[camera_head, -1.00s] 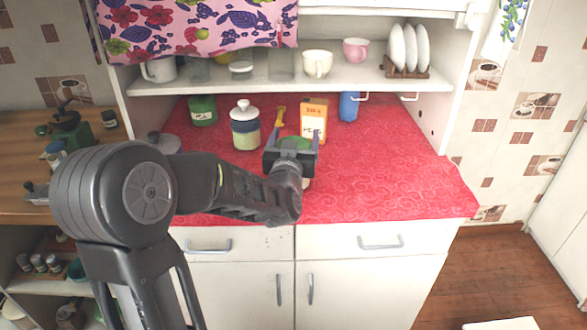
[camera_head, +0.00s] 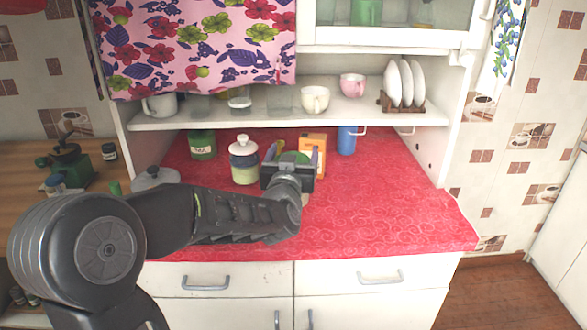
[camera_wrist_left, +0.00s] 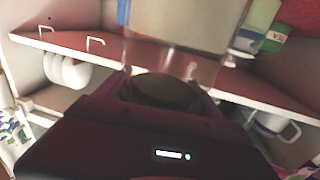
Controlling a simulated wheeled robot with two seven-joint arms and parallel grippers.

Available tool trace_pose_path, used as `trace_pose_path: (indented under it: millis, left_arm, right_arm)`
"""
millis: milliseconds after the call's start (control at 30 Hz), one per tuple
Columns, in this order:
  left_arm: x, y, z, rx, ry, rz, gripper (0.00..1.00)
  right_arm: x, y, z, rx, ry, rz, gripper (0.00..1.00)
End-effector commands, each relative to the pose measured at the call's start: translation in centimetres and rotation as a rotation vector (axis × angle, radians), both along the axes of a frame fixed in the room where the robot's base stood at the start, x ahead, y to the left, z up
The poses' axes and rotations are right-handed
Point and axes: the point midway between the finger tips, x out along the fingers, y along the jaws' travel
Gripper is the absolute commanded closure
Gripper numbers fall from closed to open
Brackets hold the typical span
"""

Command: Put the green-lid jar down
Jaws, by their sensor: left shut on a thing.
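My left gripper (camera_head: 288,172) is shut on the green-lid jar, whose green lid (camera_head: 296,157) shows between the fingers. It holds the jar over the red counter (camera_head: 380,205), in front of an orange box (camera_head: 313,146). In the left wrist view, the jar's dark round lid (camera_wrist_left: 162,91) sits between the fingers, with clear glass beyond it. The arm and gripper hide most of the jar in the head view, so I cannot tell whether its base touches the counter. My right gripper is not in view.
A white-lidded canister (camera_head: 244,162) stands just left of the gripper. A shelf (camera_head: 290,118) with cups and plates hangs above. The counter's right side is clear.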

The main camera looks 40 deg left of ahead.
Motion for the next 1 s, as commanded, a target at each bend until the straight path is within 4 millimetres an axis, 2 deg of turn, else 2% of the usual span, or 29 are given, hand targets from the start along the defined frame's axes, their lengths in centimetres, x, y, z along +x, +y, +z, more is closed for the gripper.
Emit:
trace_pose_path:
  millis: [33,100,300,1000]
  left_arm:
    - [0.0,0.0,1.5,0.000,-0.008,0.001,0.95]
    - [0.0,0.0,2.7,0.000,-0.008,0.000,0.95]
    - [0.0,0.0,4.7,0.000,-0.004,0.000,0.95]
    - [0.0,0.0,4.7,0.001,-0.002,0.000,0.95]
  right_arm:
    - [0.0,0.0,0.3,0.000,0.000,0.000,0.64]
    - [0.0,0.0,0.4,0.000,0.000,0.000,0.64]
    - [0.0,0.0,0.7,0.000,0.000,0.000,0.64]
    - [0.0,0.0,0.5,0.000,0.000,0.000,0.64]
